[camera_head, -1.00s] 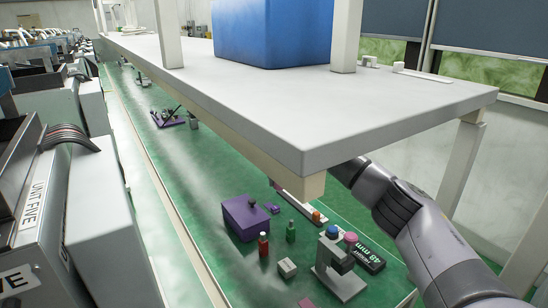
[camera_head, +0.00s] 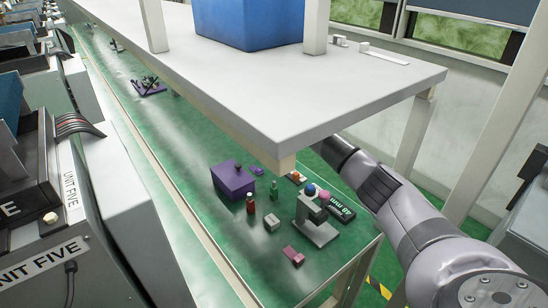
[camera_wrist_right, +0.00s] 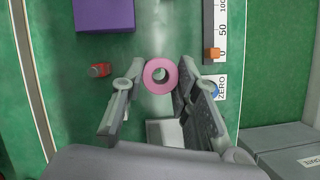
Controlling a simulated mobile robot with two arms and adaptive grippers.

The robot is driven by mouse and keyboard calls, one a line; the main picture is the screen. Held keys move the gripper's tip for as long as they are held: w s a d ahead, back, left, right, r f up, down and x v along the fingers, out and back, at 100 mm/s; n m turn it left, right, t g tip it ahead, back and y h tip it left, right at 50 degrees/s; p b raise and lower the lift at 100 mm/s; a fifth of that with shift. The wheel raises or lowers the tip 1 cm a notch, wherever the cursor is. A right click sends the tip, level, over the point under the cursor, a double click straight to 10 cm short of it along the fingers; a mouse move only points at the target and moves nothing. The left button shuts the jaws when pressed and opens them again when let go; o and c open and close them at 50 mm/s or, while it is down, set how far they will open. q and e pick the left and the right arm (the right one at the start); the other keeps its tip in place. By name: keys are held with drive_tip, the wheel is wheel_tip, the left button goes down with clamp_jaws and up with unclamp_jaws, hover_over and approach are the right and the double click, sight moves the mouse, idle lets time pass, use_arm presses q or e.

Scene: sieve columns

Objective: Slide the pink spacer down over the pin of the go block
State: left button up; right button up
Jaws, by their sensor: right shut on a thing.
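The pink spacer (camera_wrist_right: 160,77), a ring with an open hole, sits between the fingers of my right gripper (camera_wrist_right: 153,92) in the right wrist view. The gripper is shut on it. In the head view my right arm passes behind the white shelf, which hides its gripper. A small upright green piece (camera_head: 273,191) stands on the green table and may be the go block; I cannot read a label or make out its pin clearly. In the wrist view the spacer seems to cover that spot. My left gripper is not in view.
Nearby are a purple box (camera_head: 232,180), a red piece (camera_head: 250,206), a pale block (camera_head: 271,222), a grey stand (camera_head: 318,232) with blue and pink knobs, and a pink block (camera_head: 293,256). The white shelf (camera_head: 270,95) overhangs the table.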

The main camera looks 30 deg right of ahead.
sight(274, 182)
drive_tip(key=shift+f+b, duration=1.85)
drive_tip(key=shift+f, duration=1.1)
drive_tip(key=shift+f+b, duration=1.1)
drive_tip(key=shift+f, duration=0.7)
drive_tip(key=o, duration=0.8)
drive_tip(key=shift+r, duration=0.1)
drive_tip(key=shift+o, duration=0.2)
drive_tip(key=v, duration=1.2)
